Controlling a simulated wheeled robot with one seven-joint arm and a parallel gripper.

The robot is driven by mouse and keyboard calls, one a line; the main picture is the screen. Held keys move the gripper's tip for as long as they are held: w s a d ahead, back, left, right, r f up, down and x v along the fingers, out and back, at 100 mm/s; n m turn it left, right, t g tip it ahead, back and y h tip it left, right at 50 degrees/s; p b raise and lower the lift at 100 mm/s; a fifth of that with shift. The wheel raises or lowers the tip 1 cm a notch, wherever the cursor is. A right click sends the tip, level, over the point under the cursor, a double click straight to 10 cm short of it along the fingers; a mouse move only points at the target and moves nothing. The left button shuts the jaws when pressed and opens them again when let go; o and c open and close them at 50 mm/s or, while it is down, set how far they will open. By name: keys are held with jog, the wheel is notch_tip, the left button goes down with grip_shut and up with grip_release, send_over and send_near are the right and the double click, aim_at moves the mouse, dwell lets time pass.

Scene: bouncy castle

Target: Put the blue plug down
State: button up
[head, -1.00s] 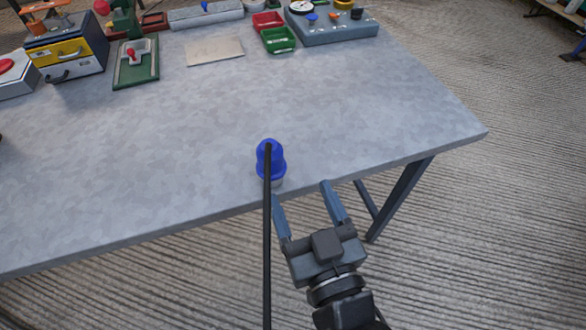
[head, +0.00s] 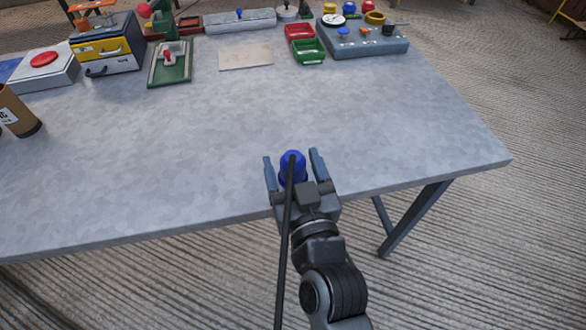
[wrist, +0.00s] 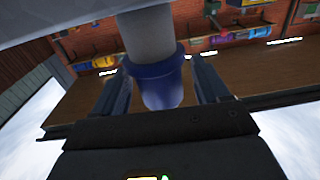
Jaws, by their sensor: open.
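The blue plug (head: 293,162) stands near the front edge of the grey table (head: 180,130). A black cable (head: 283,250) hangs from it toward me. My gripper (head: 291,157) is open, with one finger on each side of the plug. Small gaps show there beside the blue part. The grey end reaches the pale tabletop at the top of that view. The plug's lower part is hidden by my gripper in the head view.
Along the back are a drawer box (head: 108,45), a green board (head: 170,62), a flat plate (head: 245,54), red (head: 299,31) and green (head: 308,50) bins and a grey panel (head: 365,45). A brown can (head: 15,112) is at the left. The middle table is clear.

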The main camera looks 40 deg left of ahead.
jog(key=c, duration=1)
jog(key=shift+c, duration=1.1)
jog(key=shift+r, duration=0.15)
